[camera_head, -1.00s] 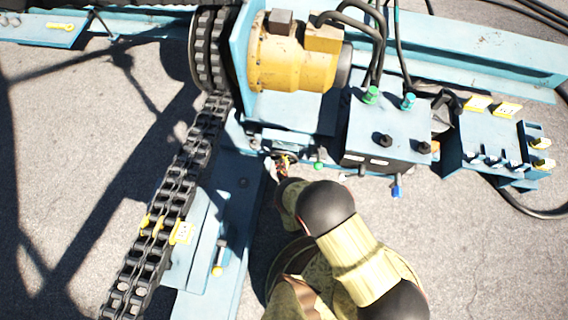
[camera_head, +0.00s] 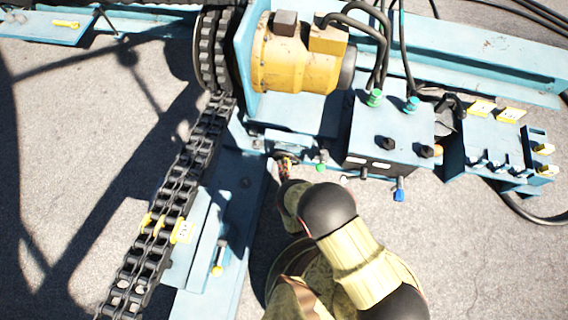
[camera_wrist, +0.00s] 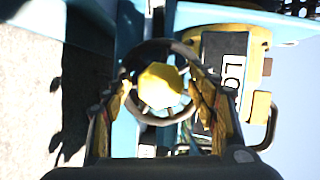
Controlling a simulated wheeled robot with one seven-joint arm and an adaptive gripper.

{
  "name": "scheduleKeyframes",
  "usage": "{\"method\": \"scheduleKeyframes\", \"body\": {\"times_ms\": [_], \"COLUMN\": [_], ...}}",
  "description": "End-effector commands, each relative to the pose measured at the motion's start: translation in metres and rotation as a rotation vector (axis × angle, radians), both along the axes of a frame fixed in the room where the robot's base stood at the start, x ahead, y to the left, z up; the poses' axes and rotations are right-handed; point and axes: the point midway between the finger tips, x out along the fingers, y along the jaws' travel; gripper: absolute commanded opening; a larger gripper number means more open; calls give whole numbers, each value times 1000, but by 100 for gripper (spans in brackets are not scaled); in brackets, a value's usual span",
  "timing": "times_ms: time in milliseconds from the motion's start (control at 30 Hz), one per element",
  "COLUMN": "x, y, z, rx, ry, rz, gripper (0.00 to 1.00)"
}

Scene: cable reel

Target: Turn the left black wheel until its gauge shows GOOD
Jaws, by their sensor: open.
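In the wrist view a black wheel (camera_wrist: 151,46) with a yellow faceted hub (camera_wrist: 160,87) sits between the fingers of my gripper (camera_wrist: 163,90). The fingers are apart, one on each side of the hub, near the wheel's rim; I cannot tell whether they touch it. In the head view my gripper (camera_head: 284,164) is small at the blue frame's front edge. The wheel is mostly hidden there, and no gauge reading can be made out.
A blue control box (camera_head: 395,122) with black knobs stands right of my gripper, with a blue-tipped lever (camera_head: 398,193) at its front. A yellow motor (camera_head: 295,62) is behind. A heavy chain (camera_head: 165,215) runs down the left. Bare paving (camera_head: 480,250) is at right front.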

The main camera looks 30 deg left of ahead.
Motion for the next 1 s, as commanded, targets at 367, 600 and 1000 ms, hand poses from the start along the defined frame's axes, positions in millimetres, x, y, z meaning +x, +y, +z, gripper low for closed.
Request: {"method": "scheduleKeyframes", "body": {"times_ms": [367, 600, 1000], "x": [1, 2, 2], "y": [1, 4, 12], "z": [25, 60, 103], "rx": [1, 8, 23], "ry": [-2, -8, -9], "rz": [0, 2, 12], "gripper": [58, 72, 75]}}
